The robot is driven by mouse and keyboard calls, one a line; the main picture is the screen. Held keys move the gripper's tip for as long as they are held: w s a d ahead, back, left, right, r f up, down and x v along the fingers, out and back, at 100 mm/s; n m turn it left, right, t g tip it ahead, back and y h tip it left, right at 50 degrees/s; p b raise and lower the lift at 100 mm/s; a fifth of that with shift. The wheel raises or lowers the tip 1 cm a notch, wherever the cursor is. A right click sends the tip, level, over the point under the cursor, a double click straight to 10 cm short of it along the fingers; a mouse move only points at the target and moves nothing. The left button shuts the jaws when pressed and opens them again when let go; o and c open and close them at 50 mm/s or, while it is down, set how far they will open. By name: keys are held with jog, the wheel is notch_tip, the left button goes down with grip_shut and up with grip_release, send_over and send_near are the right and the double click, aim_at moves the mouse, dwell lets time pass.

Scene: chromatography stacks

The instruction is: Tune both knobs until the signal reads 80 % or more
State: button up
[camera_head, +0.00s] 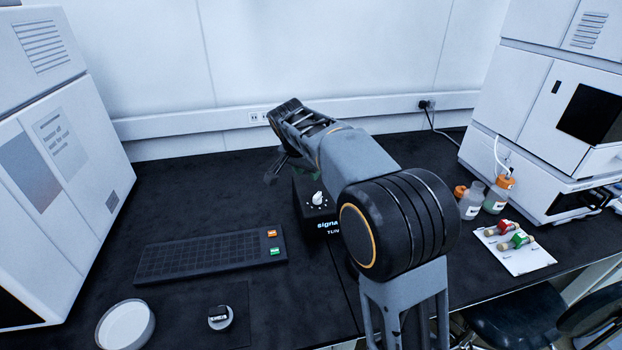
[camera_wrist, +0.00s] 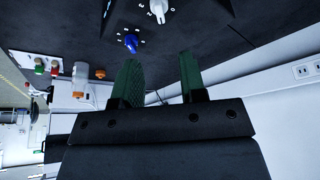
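A black tuner box (camera_head: 324,226) stands on the bench, its lettering partly cut off by my arm. Its white knob (camera_head: 317,198) shows in the head view, with white marks around it. The wrist view shows this white knob (camera_wrist: 158,10) at the top edge and a blue knob (camera_wrist: 131,43) below it, each with dial marks. The blue knob is hidden in the head view. My gripper (camera_wrist: 160,70) is open and empty, its two green fingers apart; the blue knob appears just beyond the left finger, and I see no contact. No signal reading is legible.
A white round dish (camera_head: 126,325) and a small dark-topped item (camera_head: 220,317) are in front. Bottles (camera_head: 497,195) and a vial card (camera_head: 512,250) are right. White instruments flank the bench.

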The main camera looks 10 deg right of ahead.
jog(key=shift+v, duration=0.9)
jog(key=s+f+n+y+p, duration=0.1)
jog(key=s+f+n, duration=0.4)
jog(key=n, duration=0.1)
jog(key=s+d+r+n+y+p, duration=0.1)
jog(key=s+r+p, duration=0.1)
jog(key=s, duration=0.8)
jog(key=s+d+r+n+y+p, duration=0.1)
jog(key=s+p, duration=0.4)
jog(key=s, duration=0.6)
jog(key=shift+d+r+n, duration=0.5)
jog(key=shift+d+r, duration=0.15)
jog(key=shift+d, duration=0.1)
jog(key=shift+o, duration=0.4)
jog(key=shift+s, duration=0.1)
